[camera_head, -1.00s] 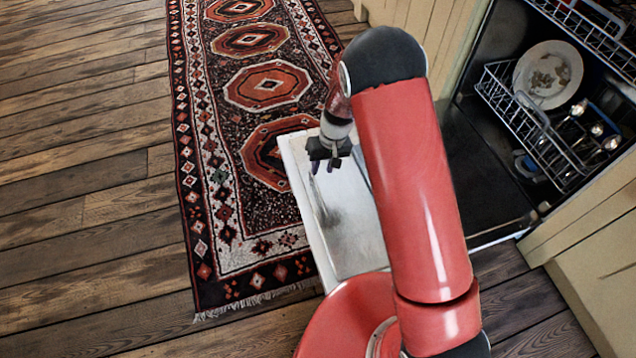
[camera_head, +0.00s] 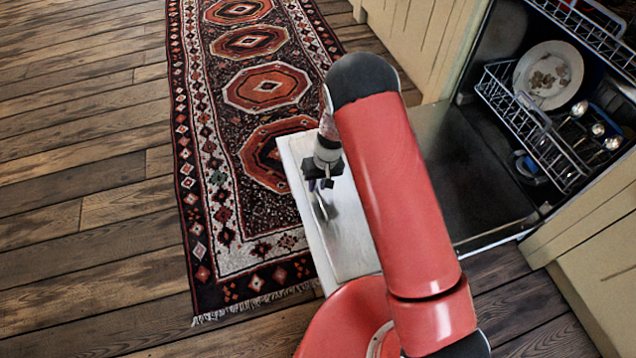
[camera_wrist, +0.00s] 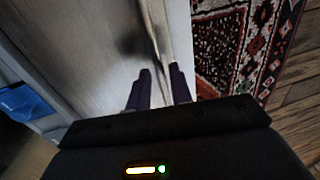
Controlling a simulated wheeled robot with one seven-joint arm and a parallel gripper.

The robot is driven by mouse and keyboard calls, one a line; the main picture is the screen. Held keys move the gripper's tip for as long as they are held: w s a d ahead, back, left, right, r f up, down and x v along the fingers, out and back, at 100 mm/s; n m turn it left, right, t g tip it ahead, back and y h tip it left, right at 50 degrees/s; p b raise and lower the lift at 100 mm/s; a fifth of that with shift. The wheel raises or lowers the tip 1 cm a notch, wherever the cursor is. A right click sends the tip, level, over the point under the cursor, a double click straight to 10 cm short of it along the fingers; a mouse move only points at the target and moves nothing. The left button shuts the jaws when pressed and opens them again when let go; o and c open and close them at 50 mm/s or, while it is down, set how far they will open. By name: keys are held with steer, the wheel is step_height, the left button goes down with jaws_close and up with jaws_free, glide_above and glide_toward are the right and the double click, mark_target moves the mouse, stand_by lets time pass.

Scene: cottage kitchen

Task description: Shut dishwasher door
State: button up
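The dishwasher door (camera_head: 345,238) is folded down and lies open, low above the floor, its pale inner face up; it also shows in the wrist view (camera_wrist: 100,50). The dishwasher (camera_head: 480,175) stands open at the right. My gripper (camera_head: 322,190) is over the door near its outer edge, pointing down. In the wrist view its two dark fingertips (camera_wrist: 158,75) stand apart with a gap between them and nothing held. I cannot tell whether they touch the door. My red arm hides part of the door.
The lower rack (camera_head: 530,125) inside the dishwasher holds a plate (camera_head: 548,75) and some utensils. A patterned rug (camera_head: 225,160) lies on the wooden floor (camera_head: 90,200) beside the door's outer edge. Cream cabinets (camera_head: 595,245) flank the dishwasher. The floor at left is clear.

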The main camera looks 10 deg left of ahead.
jaws_close()
steer(key=shift+r, duration=0.15)
